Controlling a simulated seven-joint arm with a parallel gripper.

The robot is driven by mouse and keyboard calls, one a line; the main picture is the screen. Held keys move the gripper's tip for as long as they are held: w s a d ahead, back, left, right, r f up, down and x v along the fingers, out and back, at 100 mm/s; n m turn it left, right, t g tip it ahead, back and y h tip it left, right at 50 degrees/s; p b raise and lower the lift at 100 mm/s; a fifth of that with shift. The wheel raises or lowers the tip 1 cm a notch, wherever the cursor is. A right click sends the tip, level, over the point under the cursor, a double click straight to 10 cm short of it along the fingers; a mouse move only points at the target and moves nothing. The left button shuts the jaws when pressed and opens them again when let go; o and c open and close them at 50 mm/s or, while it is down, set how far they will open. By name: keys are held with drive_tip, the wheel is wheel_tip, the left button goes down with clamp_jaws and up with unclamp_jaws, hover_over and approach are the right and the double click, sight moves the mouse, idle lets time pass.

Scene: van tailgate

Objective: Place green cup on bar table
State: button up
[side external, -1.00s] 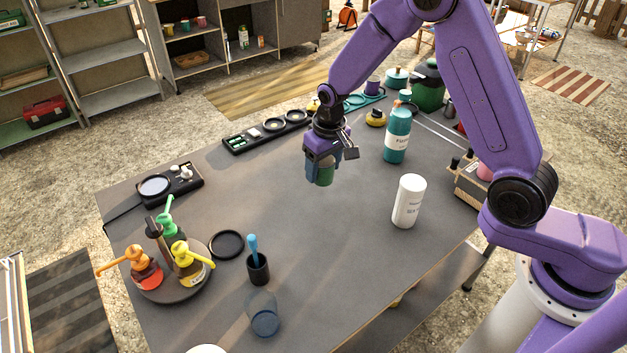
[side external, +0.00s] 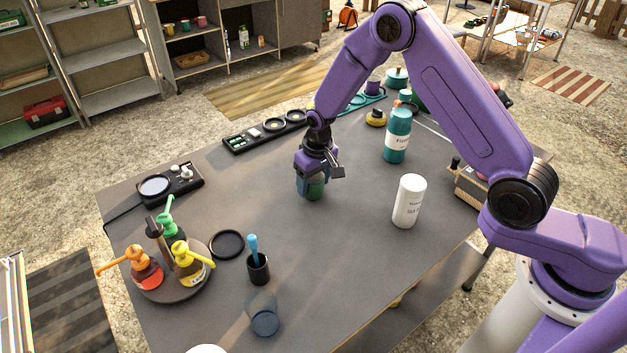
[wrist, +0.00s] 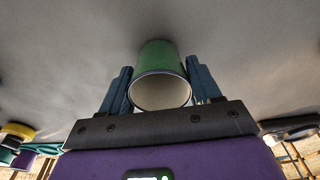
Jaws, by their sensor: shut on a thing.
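The green cup (side external: 315,189) is between the fingers of my gripper (side external: 309,188), over the middle of the dark grey table (side external: 345,250). In the wrist view the green cup (wrist: 160,62) shows its pale open rim toward the camera. The two blue fingers of my gripper (wrist: 160,88) stand on either side of it, shut on it. The cup's base is at or very near the tabletop; I cannot tell whether it touches.
A round tray (side external: 207,287) with pump bottles, a black ring (side external: 227,244) and a black cup (side external: 258,270) are at front left. The table around my gripper is clear.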

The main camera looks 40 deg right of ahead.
drive_tip(key=shift+f, duration=0.15)
drive_tip(key=o, duration=1.1)
drive_tip(key=shift+c, duration=0.2)
wheel_tip(320, 180, up, 12)
drive_tip(key=s, duration=0.1)
drive_tip(key=s+a+r+n, duration=0.3)
drive_tip(key=s+r, duration=0.2)
drive_tip(key=s, duration=0.3)
drive_tip(key=s+d+r+n, duration=0.1)
drive_tip(key=s+d+n, duration=0.2)
drive_tip(key=s, duration=0.6)
drive_tip(key=s+d+r+n, duration=0.1)
drive_tip(key=s+d+n, duration=0.2)
drive_tip(key=s, duration=0.6)
drive_tip(key=s+d+r+n+g, duration=0.1)
drive_tip(key=s+d+n, duration=0.2)
drive_tip(key=s, duration=0.6)
drive_tip(key=shift+s+d+r, duration=0.2)
drive_tip(key=shift+s+d, duration=0.15)
